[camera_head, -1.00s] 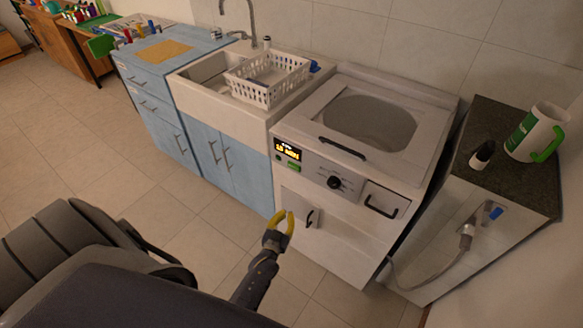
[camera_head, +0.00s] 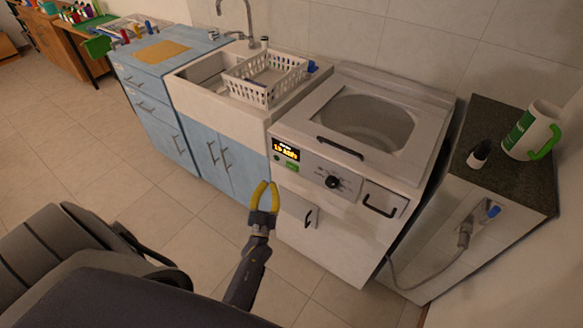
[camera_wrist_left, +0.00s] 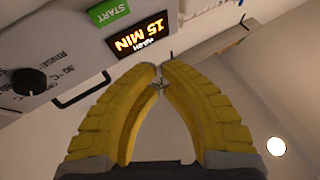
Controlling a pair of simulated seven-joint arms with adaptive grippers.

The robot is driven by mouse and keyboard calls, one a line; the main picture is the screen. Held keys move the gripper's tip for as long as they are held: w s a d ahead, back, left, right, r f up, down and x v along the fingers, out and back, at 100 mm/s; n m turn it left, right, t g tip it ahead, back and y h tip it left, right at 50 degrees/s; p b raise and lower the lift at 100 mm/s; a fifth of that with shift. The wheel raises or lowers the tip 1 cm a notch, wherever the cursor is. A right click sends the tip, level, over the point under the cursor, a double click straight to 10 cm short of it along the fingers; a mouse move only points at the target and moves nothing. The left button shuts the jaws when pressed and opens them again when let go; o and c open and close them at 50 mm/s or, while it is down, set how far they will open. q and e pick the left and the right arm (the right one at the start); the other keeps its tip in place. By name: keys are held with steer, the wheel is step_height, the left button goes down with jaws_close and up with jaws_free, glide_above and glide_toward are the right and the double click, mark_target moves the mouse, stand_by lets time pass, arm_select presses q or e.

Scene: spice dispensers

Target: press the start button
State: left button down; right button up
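The green start button (camera_head: 292,166) is on the washing machine's (camera_head: 345,222) front panel, under the lit orange display (camera_head: 285,150). In the left wrist view the button (camera_wrist_left: 108,12), labelled START, is at the top edge beside the display (camera_wrist_left: 138,35), which reads 15 MIN. My left gripper (camera_head: 266,184) has yellow fingers and is empty. It is in front of the machine's left edge, lower and left of the button in the head view. In the left wrist view its fingertips (camera_wrist_left: 159,68) lie close together with a narrow gap. My right gripper is not in view.
A black knob (camera_head: 333,182) and a drawer handle (camera_head: 380,208) are right of the button. A sink with a white basket (camera_head: 265,85) stands left of the machine.

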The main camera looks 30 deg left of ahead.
arm_select(q)
steer(key=shift+w, duration=0.1)
glide_toward(288, 157)
steer(key=shift+a+x, duration=0.2)
steer(key=shift+x, duration=1.05)
steer(key=shift+a+x, duration=0.25)
steer(key=shift+x, duration=1.05)
steer(key=shift+w+d, duration=0.1)
steer(key=shift+w, duration=0.55)
stand_by(0.9)
steer(key=shift+s+f, duration=0.1)
steer(key=shift+s, duration=0.75)
steer(key=shift+s+a, duration=0.15)
steer(key=shift+s, duration=1.05)
steer(key=shift+s+a, duration=0.15)
steer(key=shift+s, duration=1.1)
